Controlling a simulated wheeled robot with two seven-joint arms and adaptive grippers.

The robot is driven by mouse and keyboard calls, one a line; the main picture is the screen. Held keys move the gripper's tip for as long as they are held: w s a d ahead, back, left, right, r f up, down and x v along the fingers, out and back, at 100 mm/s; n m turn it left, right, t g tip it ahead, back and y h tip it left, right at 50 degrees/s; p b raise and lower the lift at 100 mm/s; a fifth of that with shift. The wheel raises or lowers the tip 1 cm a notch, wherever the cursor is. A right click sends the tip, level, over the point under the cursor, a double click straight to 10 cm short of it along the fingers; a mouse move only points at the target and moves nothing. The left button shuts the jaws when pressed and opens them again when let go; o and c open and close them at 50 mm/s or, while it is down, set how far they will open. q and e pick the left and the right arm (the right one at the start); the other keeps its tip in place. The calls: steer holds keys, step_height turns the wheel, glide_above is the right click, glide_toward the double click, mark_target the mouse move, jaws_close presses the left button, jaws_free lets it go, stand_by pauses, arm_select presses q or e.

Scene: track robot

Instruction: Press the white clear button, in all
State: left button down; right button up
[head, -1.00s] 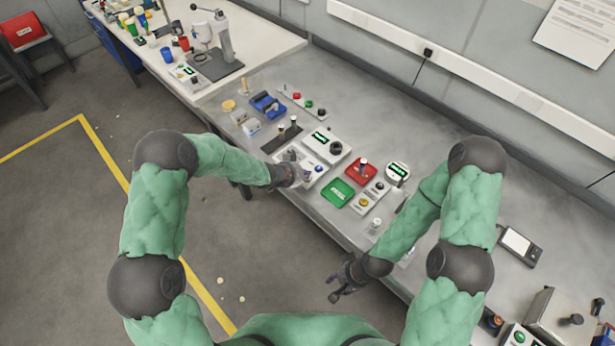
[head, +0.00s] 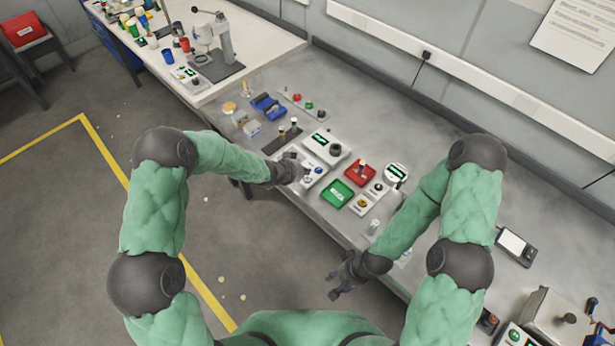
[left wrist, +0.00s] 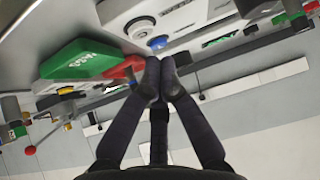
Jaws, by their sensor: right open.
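A light control panel (head: 313,178) stands on the grey bench, with a blue button (head: 319,170) on it. In the left wrist view a white round button (left wrist: 140,27) sits beside the blue button (left wrist: 157,43). My left gripper (head: 298,170) is at the panel's left side in the head view and partly covers it. In the left wrist view its fingertips (left wrist: 160,75) are together with nothing between them, apart from the white button in the picture. Contact with the panel cannot be told. My right gripper (head: 340,284) is open and empty, off the bench's front edge.
A green tray (head: 337,193) and a red tray (head: 360,173) lie right of the panel. A box with a green display (head: 326,146) stands behind it. A small button box (head: 368,198) is beside the green tray.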

mark_target(305, 179)
arm_select(q)
steer(key=shift+r+p, duration=1.55)
steer(key=shift+r, duration=0.55)
steer(key=shift+f, duration=0.1)
steer(key=shift+f, duration=0.1)
steer(key=s+a+f+n+g+y+b, duration=0.1)
steer(key=s+a+f+n+b, duration=0.15)
steer(key=s+f, duration=0.45)
steer(key=s+a+f+n+g+b, duration=0.2)
steer(key=s+f+n, duration=0.1)
steer(key=s+f, duration=0.4)
steer(key=s+a+f+n+g+b, duration=0.1)
steer(key=s+a+f+n+b, duration=0.1)
steer(key=s, duration=0.7)
steer(key=s+a+f+n+g+y+b, duration=0.1)
steer(key=s+f, duration=0.4)
steer(key=s, duration=0.5)
steer(key=shift+a+n+g+b, duration=0.45)
steer(key=shift+a+n+g, duration=0.25)
steer(key=shift+n, duration=0.55)
